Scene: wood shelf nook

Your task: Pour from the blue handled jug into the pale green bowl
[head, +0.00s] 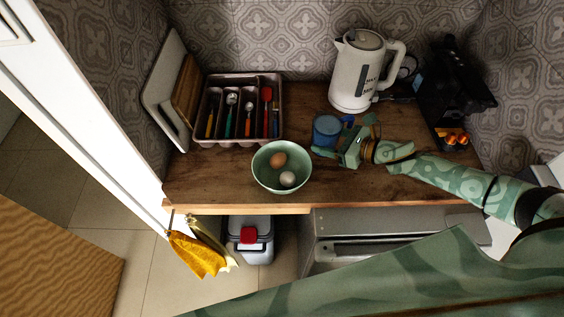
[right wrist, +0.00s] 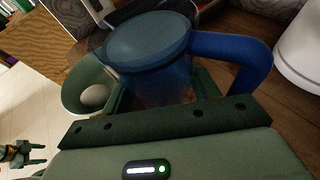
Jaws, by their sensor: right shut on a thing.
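The blue handled jug (head: 326,131) is on the right of the bowl in the head view, close above or on the wooden counter; I cannot tell which. It looks near upright. My right gripper (head: 344,138) is shut on it. In the right wrist view the translucent jug (right wrist: 150,50) fills the middle, its blue handle (right wrist: 258,62) to the right. Its contents are not clear. The pale green bowl (head: 264,180) stands near the counter's front edge with a brown egg (head: 278,160) and a white egg (head: 288,179) inside. My left gripper (right wrist: 36,154) shows small at the lower left of the wrist view.
A cutlery tray (head: 235,142) with utensils is behind the bowl to the left, beside leaning boards (head: 187,88). A white kettle (head: 352,75) stands behind the jug. A black machine (head: 450,95) is at the right. The counter's front edge (head: 240,209) is just before the bowl.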

